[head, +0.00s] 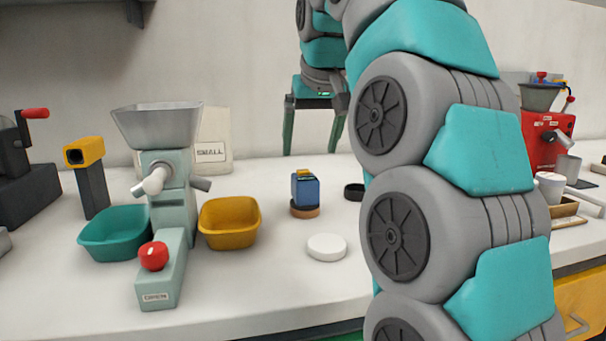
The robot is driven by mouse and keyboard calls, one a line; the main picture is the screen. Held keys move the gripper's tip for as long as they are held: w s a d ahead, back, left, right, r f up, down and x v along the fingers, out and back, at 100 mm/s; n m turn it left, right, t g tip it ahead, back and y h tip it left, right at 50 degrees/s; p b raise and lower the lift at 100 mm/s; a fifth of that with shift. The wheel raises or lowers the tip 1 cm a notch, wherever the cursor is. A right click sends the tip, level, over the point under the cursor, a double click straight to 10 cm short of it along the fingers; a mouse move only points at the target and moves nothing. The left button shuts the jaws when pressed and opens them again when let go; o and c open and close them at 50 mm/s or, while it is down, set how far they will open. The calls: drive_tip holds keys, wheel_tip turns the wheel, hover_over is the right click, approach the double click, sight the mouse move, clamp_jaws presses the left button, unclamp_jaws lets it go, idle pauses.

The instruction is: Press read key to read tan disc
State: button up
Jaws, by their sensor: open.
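A small blue block-shaped device (304,189) stands upright on the counter, with a yellow key (304,172) on its top. It sits on or directly in front of a tan disc (305,211), whose rim shows below it; I cannot tell whether they touch. My gripper (312,150) is open and empty, its two green fingers pointing down, well apart. In the picture it is above the blue device, and nothing shows between the fingers. I cannot tell its distance in depth from the device.
A white disc (327,247) lies in front; a dark disc (354,191) is partly behind my arm. At left stands a green hopper machine (172,205) with a red knob (153,256), between a teal bin (112,240) and a yellow bin (229,231). A red machine (540,150) is at right.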

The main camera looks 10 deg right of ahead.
clamp_jaws()
idle(0.6)
idle(1.0)
